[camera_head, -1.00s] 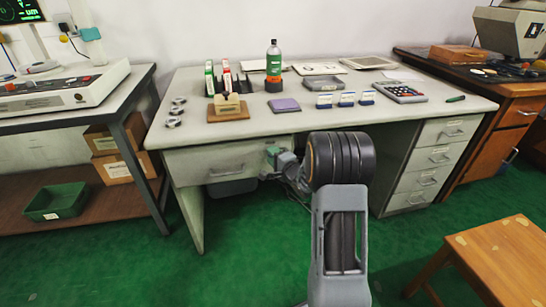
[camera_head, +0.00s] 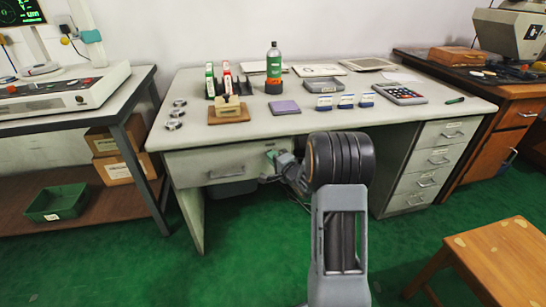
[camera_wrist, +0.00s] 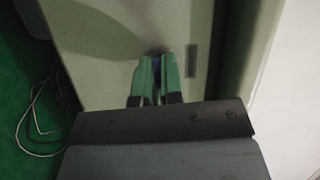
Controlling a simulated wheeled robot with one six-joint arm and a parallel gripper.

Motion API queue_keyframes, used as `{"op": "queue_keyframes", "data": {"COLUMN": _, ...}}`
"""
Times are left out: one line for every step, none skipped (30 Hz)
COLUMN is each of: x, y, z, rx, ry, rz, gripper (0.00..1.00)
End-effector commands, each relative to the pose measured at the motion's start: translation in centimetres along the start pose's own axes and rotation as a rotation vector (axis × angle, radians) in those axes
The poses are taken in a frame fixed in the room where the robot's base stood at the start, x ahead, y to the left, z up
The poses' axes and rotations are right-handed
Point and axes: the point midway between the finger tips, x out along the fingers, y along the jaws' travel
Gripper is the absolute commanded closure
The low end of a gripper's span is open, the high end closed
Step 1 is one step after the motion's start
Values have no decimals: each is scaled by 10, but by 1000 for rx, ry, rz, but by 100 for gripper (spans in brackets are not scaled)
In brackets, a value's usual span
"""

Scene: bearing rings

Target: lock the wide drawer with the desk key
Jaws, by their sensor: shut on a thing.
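The wide drawer (camera_head: 200,166) is in the pale desk's left front, with a bar handle (camera_head: 226,173). It looks shut. My gripper (camera_head: 271,155) is at the right end of the drawer front, partly hidden by my own arm in the head view. In the wrist view my gripper (camera_wrist: 156,66) has its green fingers close together, shut on a small blue thing (camera_wrist: 155,63), probably the desk key. Its tip is close to the pale front (camera_wrist: 110,35). The fingers hide most of the key and the lock, so I cannot tell whether it is inserted.
A drawer stack (camera_head: 433,165) is at the right. A wooden stool (camera_head: 497,255) is at front right. Cables (camera_wrist: 38,120) hang beside the pale front in the wrist view.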

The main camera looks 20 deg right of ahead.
Motion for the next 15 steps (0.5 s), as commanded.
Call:
{"op": "queue_keyframes", "data": {"x": 0, "y": -3, "z": 0, "rx": -27, "ry": 0, "rz": 14, "gripper": 100}}
{"op": "queue_keyframes", "data": {"x": 0, "y": -3, "z": 0, "rx": -48, "ry": 0, "rz": 23, "gripper": 100}}
{"op": "queue_keyframes", "data": {"x": 0, "y": -4, "z": 0, "rx": -78, "ry": 0, "rz": 35, "gripper": 100}}
{"op": "queue_keyframes", "data": {"x": 0, "y": -4, "z": 0, "rx": -103, "ry": 0, "rz": 45, "gripper": 100}}
{"op": "queue_keyframes", "data": {"x": 0, "y": -4, "z": 0, "rx": -128, "ry": 0, "rz": 56, "gripper": 100}}
{"op": "queue_keyframes", "data": {"x": 0, "y": -5, "z": 0, "rx": -162, "ry": 0, "rz": 70, "gripper": 100}}
{"op": "queue_keyframes", "data": {"x": 0, "y": -5, "z": 0, "rx": -189, "ry": 0, "rz": 81, "gripper": 100}}
{"op": "queue_keyframes", "data": {"x": 0, "y": -5, "z": 0, "rx": -215, "ry": -1, "rz": 92, "gripper": 100}}
{"op": "queue_keyframes", "data": {"x": 0, "y": -5, "z": 0, "rx": -251, "ry": -1, "rz": 106, "gripper": 100}}
{"op": "queue_keyframes", "data": {"x": 0, "y": -4, "z": 0, "rx": -277, "ry": -1, "rz": 118, "gripper": 100}}
{"op": "queue_keyframes", "data": {"x": 0, "y": -4, "z": 0, "rx": -304, "ry": -1, "rz": 128, "gripper": 100}}
{"op": "queue_keyframes", "data": {"x": 0, "y": -4, "z": 0, "rx": -339, "ry": -2, "rz": 143, "gripper": 100}}
{"op": "queue_keyframes", "data": {"x": 0, "y": -4, "z": 0, "rx": -366, "ry": -2, "rz": 154, "gripper": 100}}
{"op": "queue_keyframes", "data": {"x": 0, "y": -4, "z": 1, "rx": -392, "ry": -2, "rz": 164, "gripper": 100}}
{"op": "queue_keyframes", "data": {"x": 0, "y": -4, "z": 0, "rx": -427, "ry": -1, "rz": 179, "gripper": 100}}
